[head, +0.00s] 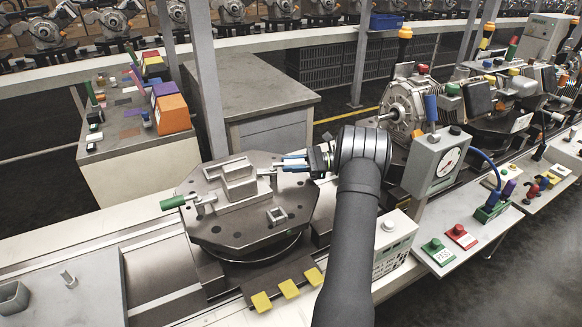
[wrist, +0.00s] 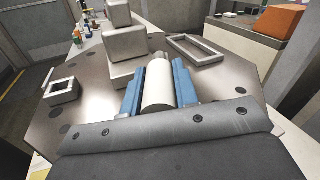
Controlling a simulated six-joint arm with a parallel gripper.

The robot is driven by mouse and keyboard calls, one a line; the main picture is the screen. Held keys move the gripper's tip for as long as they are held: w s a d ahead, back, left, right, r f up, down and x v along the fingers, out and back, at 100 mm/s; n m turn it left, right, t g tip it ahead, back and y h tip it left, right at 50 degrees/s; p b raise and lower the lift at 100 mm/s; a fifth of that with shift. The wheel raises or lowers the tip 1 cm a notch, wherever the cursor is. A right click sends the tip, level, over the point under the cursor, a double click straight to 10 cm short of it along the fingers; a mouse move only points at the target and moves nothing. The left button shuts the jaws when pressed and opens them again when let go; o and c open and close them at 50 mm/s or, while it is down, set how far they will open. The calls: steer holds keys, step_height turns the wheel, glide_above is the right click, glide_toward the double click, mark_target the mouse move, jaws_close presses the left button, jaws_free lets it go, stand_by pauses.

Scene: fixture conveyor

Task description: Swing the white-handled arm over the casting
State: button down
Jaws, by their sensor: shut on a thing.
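The casting (head: 238,182), a grey stepped block, sits mid-plate on the dark fixture plate (head: 215,236). In the wrist view, grey blocks (wrist: 124,47) stand just beyond my fingers. My gripper (head: 293,162) reaches in from the right, low over the plate's right side. Its blue fingers are shut on the white handle (wrist: 158,84), one finger on each side. The handle points toward the grey blocks in the wrist view. The rest of its arm is mostly hidden. A green-handled arm (head: 176,201) sticks out at the plate's left edge, clear of my gripper.
A small square frame (head: 277,215) and a larger rectangular frame (wrist: 198,50) are on the plate. Yellow pads (head: 289,289) line the front. A control box with a gauge (head: 437,160) stands right of my arm. A grey post (head: 206,80) rises behind the plate.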

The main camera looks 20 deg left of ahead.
steer(key=shift+w+a+n+g+h, duration=0.15)
steer(key=shift+n+g+h, duration=0.1)
steer(key=shift+n+g, duration=0.2)
steer(key=shift+w+n+g+h, duration=0.15)
steer(key=shift+n+g+h, duration=0.15)
steer(key=shift+g, duration=0.55)
steer(key=c, duration=1.1)
jaws_free()
